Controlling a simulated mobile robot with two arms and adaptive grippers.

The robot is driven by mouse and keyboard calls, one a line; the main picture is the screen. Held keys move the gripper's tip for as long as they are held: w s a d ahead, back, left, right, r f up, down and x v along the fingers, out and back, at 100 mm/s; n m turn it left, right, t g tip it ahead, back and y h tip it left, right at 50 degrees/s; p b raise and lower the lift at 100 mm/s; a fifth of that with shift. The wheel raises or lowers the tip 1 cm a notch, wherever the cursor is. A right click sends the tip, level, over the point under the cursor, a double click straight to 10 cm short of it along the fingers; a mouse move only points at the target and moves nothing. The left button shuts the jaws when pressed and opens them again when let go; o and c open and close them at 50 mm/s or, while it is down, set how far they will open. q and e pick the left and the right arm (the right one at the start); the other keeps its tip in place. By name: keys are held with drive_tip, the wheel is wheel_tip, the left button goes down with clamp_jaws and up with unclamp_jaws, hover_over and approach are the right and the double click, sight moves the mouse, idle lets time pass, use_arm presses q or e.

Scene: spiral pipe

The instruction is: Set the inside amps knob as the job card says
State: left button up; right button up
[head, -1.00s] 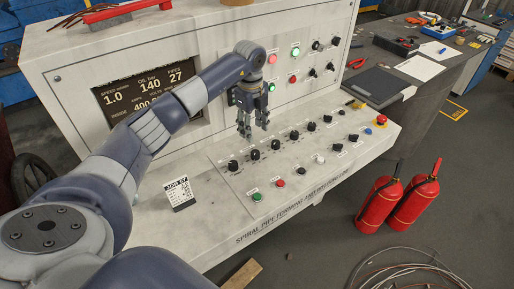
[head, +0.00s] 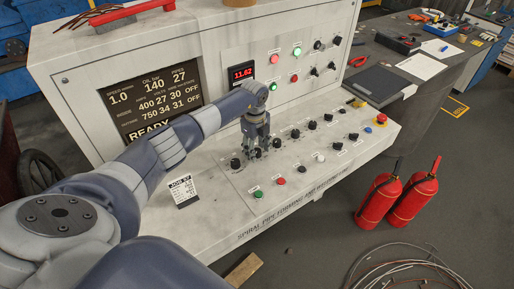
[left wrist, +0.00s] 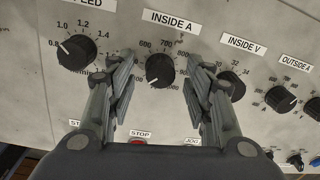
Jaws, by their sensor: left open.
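The inside amps knob (left wrist: 160,70) is black, under the label "INSIDE A". Its white pointer mark faces down and left on the printed scale. My left gripper (left wrist: 158,85) is open, with one finger on each side of the knob and gaps between. In the head view the left gripper (head: 258,147) points down over the knob row and hides much of this knob. The job card (head: 183,190), headed "JOB 57", stands on the left of the desk; its small lines are unreadable. The display (head: 150,102) reads 400 for inside amps. My right gripper is out of view.
The speed knob (left wrist: 75,52) is left of the left finger. The inside volts knob (left wrist: 231,86) is close behind the right finger. Coloured buttons (head: 281,181) line the front, with a red emergency stop (head: 381,118) at the right end.

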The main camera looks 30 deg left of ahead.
use_arm(q)
drive_tip(key=c, duration=1)
drive_tip(key=shift+c, duration=0.2)
